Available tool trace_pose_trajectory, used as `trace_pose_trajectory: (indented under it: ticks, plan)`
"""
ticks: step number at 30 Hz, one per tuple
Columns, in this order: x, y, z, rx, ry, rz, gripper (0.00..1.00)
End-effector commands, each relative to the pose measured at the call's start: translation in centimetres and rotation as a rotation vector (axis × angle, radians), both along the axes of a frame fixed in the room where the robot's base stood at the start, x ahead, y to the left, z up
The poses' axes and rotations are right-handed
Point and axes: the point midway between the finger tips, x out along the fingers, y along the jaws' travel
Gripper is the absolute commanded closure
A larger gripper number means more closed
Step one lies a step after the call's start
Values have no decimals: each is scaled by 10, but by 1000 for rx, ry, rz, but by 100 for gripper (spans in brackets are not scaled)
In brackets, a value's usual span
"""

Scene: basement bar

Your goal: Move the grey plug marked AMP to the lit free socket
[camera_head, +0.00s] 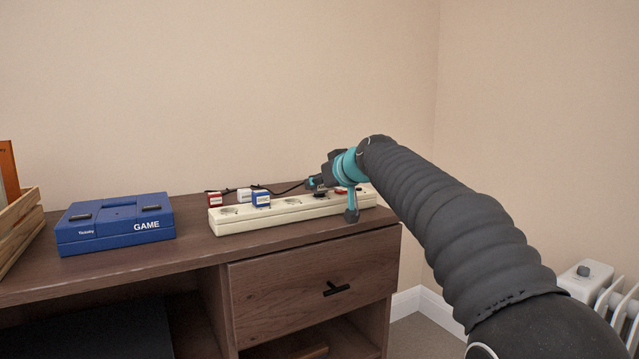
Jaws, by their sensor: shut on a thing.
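A cream power strip (283,213) lies along the front right of the wooden desk. My gripper (319,184) is over its right part, seen from the side, and is shut on a dark grey plug (320,192) with a black cord behind it. The plug's marking cannot be read, and I cannot tell whether it is seated or just above the strip. An empty socket (292,201) shows left of my gripper and another (229,211) at the left end. No lit socket can be made out. My gripper and arm partly hide the strip's right end.
A blue-topped plug (261,199), a white plug (244,195) and a red plug (215,199) stand at the strip's left half. Black cords run behind them. A blue GAME box (115,224) and a wooden crate (18,225) are to the left. A radiator (597,287) stands at right.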

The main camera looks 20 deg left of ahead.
Motion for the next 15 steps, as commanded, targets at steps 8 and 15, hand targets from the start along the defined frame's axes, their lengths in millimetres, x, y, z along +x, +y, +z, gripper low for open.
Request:
trace_pose_trajectory:
  ticks: [8, 15]
  plan:
    - [0, 0, -1, 0, 0, 0, 100]
    - [0, 0, -5, 0, 0, 0, 100]
